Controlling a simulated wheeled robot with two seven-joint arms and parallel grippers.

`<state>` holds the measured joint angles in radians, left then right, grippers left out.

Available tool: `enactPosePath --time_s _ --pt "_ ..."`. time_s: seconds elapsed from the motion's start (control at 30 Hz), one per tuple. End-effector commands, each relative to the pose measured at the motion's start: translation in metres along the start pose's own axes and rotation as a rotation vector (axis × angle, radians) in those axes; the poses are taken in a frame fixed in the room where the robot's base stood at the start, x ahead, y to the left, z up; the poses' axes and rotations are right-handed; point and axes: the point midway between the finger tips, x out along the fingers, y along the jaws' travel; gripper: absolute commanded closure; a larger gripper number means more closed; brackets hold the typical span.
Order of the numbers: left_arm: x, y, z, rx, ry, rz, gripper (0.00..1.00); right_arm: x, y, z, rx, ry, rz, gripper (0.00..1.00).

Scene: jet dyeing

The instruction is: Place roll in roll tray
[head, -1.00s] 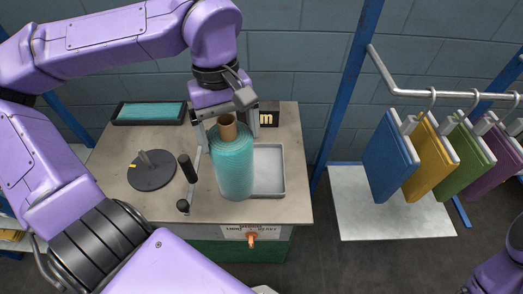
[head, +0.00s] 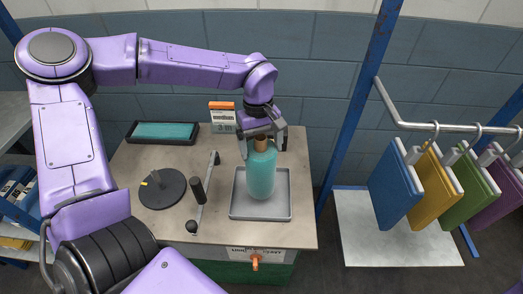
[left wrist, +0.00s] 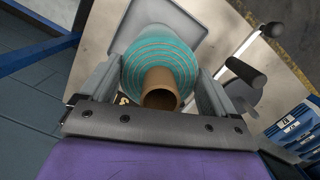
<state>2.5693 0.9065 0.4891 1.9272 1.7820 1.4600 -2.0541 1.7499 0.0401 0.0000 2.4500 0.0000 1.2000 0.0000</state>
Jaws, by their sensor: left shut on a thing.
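The teal roll (head: 261,172) with a brown core stands upright over the grey roll tray (head: 284,208) in the head view. Its lower end is within the tray outline; I cannot tell whether it touches the tray floor. My left gripper (head: 263,141) is shut on the roll's upper part from above. In the left wrist view the roll (left wrist: 158,62) sits between the two fingers (left wrist: 152,85), its core end facing the camera, with part of the tray (left wrist: 185,18) beyond. My right gripper is not in view.
On the table (head: 160,222) left of the tray stand a crank-like black handle (head: 198,190) and a dark round disc with a post (head: 162,188). A black tray with teal cloth (head: 162,132) lies behind. Coloured hanging panels (head: 396,185) are at right.

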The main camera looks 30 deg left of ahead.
Motion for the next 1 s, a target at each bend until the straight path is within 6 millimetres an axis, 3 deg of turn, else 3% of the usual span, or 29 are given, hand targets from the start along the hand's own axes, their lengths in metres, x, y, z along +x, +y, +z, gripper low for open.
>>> enactPosePath --time_s 0.3,0.67,0.7,1.0 --pt "0.034 0.003 -0.009 0.001 0.001 0.001 0.81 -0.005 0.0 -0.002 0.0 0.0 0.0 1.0" --pt "0.038 0.003 -0.01 0.001 0.0 0.001 0.81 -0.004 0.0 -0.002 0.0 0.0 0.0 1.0" --pt "0.038 0.003 -0.009 0.0 0.0 0.0 0.0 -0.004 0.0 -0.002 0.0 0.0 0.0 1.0" --pt "0.031 0.003 -0.01 0.001 0.003 0.003 0.0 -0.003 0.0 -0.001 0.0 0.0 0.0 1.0"
